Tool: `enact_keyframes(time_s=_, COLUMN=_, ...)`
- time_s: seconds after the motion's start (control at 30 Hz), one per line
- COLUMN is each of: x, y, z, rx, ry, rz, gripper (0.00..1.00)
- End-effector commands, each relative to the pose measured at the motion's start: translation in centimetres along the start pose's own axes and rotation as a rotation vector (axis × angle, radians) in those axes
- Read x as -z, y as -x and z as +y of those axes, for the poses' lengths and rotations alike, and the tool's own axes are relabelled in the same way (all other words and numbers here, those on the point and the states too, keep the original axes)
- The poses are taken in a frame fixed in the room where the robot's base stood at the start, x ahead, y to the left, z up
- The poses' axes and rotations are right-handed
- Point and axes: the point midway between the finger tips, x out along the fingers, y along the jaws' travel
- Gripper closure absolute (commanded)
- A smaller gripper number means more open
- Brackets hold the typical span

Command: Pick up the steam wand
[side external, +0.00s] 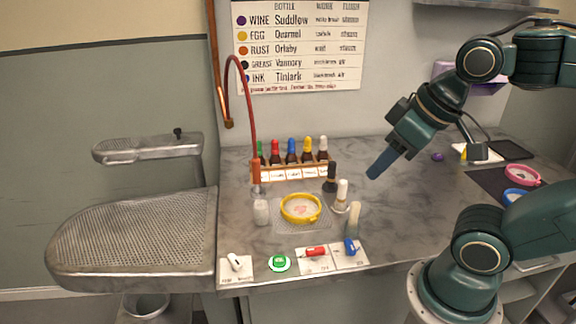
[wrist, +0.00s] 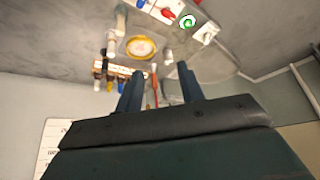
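The steam wand (side external: 256,173) looks to be the upright orange-red handle at the left end of the bottle rack, with a dark red hose arching up from it. In the wrist view it seems to be the thin red upright piece (wrist: 154,88) between my fingers' outlines, beyond them. My gripper (side external: 376,170) is in the air above the worktop, right of the wand and well apart from it, fingers angled down-left. In the wrist view my gripper's two fingers (wrist: 160,70) stand apart with nothing held between them.
A rack of coloured bottles (side external: 292,172) stands just right of the wand. A yellow ring (side external: 301,208), a white-capped bottle (side external: 341,197), a dark bottle (side external: 331,177) and a brush (side external: 353,219) stand in front. A green button (side external: 279,263) is near the front edge. Perforated boards (side external: 135,235) lie left.

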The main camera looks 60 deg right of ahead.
Motion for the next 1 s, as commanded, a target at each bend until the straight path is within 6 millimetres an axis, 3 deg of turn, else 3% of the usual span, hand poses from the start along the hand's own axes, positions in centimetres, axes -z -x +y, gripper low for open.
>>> enact_keyframes(time_s=0.47, x=0.0, y=0.0, z=0.0, rx=0.0, ry=0.0, rz=0.0, gripper=0.62)
enact_keyframes(time_s=0.57, x=0.0, y=0.0, z=0.0, rx=0.0, ry=0.0, rz=0.0, gripper=0.52)
enact_keyframes(time_s=1.0, x=0.72, y=0.1, z=0.06, rx=-0.002, ry=-0.024, rz=-0.008, gripper=0.52)
